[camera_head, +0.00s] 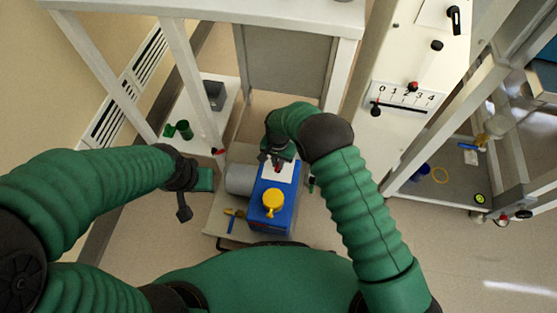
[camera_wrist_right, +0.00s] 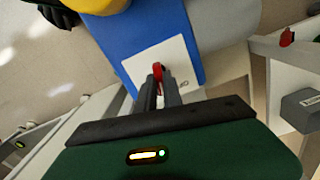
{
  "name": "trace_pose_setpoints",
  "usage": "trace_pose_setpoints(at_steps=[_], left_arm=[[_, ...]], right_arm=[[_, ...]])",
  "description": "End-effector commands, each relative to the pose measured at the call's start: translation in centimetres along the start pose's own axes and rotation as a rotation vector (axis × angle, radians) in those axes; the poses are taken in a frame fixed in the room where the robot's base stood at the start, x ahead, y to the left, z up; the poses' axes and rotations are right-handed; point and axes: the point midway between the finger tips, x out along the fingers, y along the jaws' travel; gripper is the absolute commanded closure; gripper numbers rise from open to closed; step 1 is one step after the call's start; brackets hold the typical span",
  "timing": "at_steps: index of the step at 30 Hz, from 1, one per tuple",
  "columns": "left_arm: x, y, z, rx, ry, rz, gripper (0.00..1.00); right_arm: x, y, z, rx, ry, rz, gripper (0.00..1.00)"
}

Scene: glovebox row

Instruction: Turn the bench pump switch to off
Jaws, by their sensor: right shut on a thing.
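The bench pump is a blue box (camera_head: 285,213) with a yellow knob (camera_head: 272,200) on top and a grey cylinder (camera_head: 239,179) at its left. A white plate (camera_head: 285,172) at its far end carries the red switch (camera_head: 277,168). In the right wrist view the plate (camera_wrist_right: 176,56) has small lettering, not clearly readable, and the red switch (camera_wrist_right: 158,70) sits between the fingertips. My right gripper (camera_wrist_right: 160,83) is shut on the red switch. My left gripper (camera_head: 196,190) hangs left of the pump, apart from it; its jaw state is unclear.
The pump stands on a low pale platform (camera_head: 217,222) with small yellow and blue items beside it. A white shelf (camera_head: 222,115) with green cups (camera_head: 184,130) is at the left. A panel with a numbered scale (camera_head: 405,96) and a rack (camera_head: 460,180) stand at the right.

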Motion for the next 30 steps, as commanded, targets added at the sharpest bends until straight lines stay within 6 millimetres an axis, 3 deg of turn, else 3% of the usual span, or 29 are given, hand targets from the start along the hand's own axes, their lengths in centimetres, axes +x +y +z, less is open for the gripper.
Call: trace_pose_setpoints(at_steps=[10, 26, 27, 30], left_arm=[[-1.07, 0.00, -0.25, 0.000, 0.000, 0.000, 0.64], [-1.14, 0.00, -0.27, 0.000, 0.000, 0.000, 0.64], [-1.14, 0.00, -0.27, 0.000, 0.000, 0.000, 0.64], [-1.14, 0.00, -0.27, 0.000, 0.000, 0.000, 0.64]], right_arm=[[-0.19, -0.18, -0.14, -0.162, 0.003, -0.004, 1.00], [-0.11, -0.23, -0.14, -0.195, 0.004, -0.004, 1.00], [-0.11, -0.23, -0.14, -0.194, 0.004, -0.004, 0.85], [-0.09, -0.21, -0.11, -0.194, 0.003, -0.003, 0.72]])
